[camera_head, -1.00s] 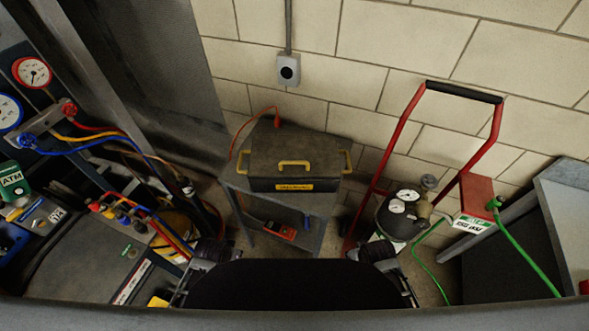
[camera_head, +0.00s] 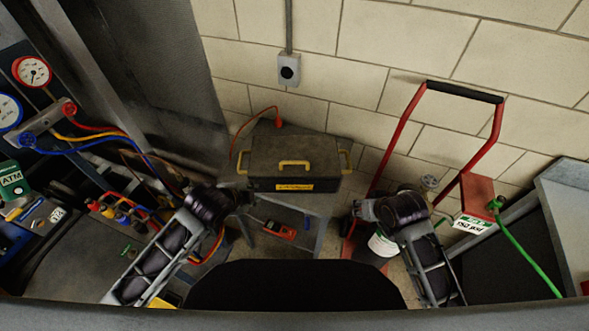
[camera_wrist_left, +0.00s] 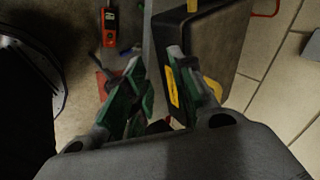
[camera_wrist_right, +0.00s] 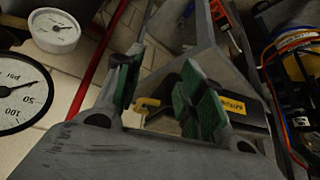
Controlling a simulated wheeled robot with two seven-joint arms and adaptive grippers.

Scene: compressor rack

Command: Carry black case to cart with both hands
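The black case (camera_head: 265,160) sits on a grey stand (camera_head: 302,198) against the wall. It has yellow handles on its ends and lid, and a yellow label on its front. It also shows in the left wrist view (camera_wrist_left: 222,45) and right wrist view (camera_wrist_right: 255,116). My left gripper (camera_head: 246,197) is open and empty, in front of the case's left end. My right gripper (camera_head: 354,212) is open and empty, in front of and right of its right end. The red-framed cart (camera_head: 402,126) stands at the right; my right arm hides part of it.
A wall socket (camera_head: 289,70) is above the case, with an orange cord (camera_head: 277,118) behind it. A red meter (camera_head: 279,229) lies on the stand's lower shelf. Gauges and coloured hoses (camera_head: 100,138) crowd the left. A grey bench (camera_head: 565,215) and green hose (camera_head: 525,250) are at the right.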

